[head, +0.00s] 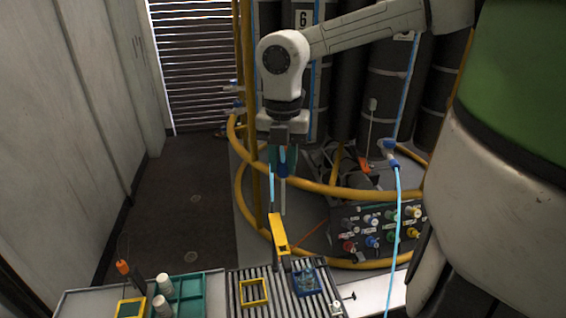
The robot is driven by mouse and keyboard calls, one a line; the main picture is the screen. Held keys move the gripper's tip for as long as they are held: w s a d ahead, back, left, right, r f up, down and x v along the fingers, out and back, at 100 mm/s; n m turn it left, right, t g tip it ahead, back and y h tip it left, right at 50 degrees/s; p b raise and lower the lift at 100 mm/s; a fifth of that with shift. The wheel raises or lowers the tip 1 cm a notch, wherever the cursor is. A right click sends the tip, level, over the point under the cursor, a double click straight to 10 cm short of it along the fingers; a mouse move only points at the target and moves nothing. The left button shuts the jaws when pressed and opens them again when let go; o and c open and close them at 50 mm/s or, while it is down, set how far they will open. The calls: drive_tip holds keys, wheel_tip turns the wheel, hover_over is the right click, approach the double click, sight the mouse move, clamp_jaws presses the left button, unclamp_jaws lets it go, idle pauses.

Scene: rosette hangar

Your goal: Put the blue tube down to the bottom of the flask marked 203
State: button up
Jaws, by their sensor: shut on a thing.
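My gripper (283,160) hangs pointing down above the back of the work surface, shut on the blue tube (271,187). The tube looks thin and light blue, and it hangs roughly upright below the fingers. A pale grey rod-like part (283,196) hangs beside it; I cannot tell what it is. A clear, bluish glass-like thing (308,281) sits in a blue square frame at the lower middle, below and right of my gripper. It may be the flask, but no 203 marking is readable. The tube's lower end appears well above it and apart.
A yellow upright (278,234) stands just below the tube, by the ribbed grey rack (272,303). A yellow square frame (253,292) is empty-looking. A teal tray (190,290) with white cylinders is left. A knobbed panel (382,229), yellow hoses and a light-blue hose (398,215) are right.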

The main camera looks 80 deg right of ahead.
drive_tip(key=shift+r+p, duration=1.8)
drive_tip(key=shift+r, duration=1.55)
drive_tip(key=s+d+f+b, duration=0.2)
drive_tip(key=f+b, duration=0.2)
drive_tip(key=f, duration=0.7)
drive_tip(key=s+d+f+b, duration=0.2)
drive_tip(key=d+f+b, duration=0.1)
drive_tip(key=f, duration=0.9)
drive_tip(key=s+d+f+b, duration=0.2)
drive_tip(key=f+b, duration=0.3)
drive_tip(key=f, duration=0.6)
drive_tip(key=shift+s+d+f, duration=0.2)
drive_tip(key=shift+s+f, duration=0.15)
drive_tip(key=shift+s, duration=0.15)
drive_tip(key=shift+f+b, duration=0.4)
drive_tip(key=shift+f, duration=0.1)
drive_tip(key=shift+f+b, duration=0.65)
drive_tip(key=shift+f, duration=0.35)
